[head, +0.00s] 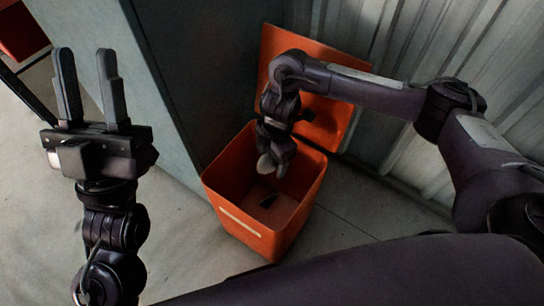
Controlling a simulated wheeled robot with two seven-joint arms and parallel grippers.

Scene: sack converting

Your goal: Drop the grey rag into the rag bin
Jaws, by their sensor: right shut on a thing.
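The orange rag bin (236,224) stands on the floor with its lid (330,112) swung up behind it. My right gripper (276,166) points down over the bin's opening, its fingertips at about rim height in the picture. It is shut on the grey rag (265,164), of which only a small light grey bit shows. The rest of the rag is hidden by the gripper. My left gripper (89,90) is raised at the left, empty, with its two fingers apart.
A dark patch (268,201) lies on the bin's floor; I cannot tell what it is. A grey cabinet (110,70) stands left of the bin. A corrugated metal wall (440,50) closes off the back right. Floor at the front left is clear.

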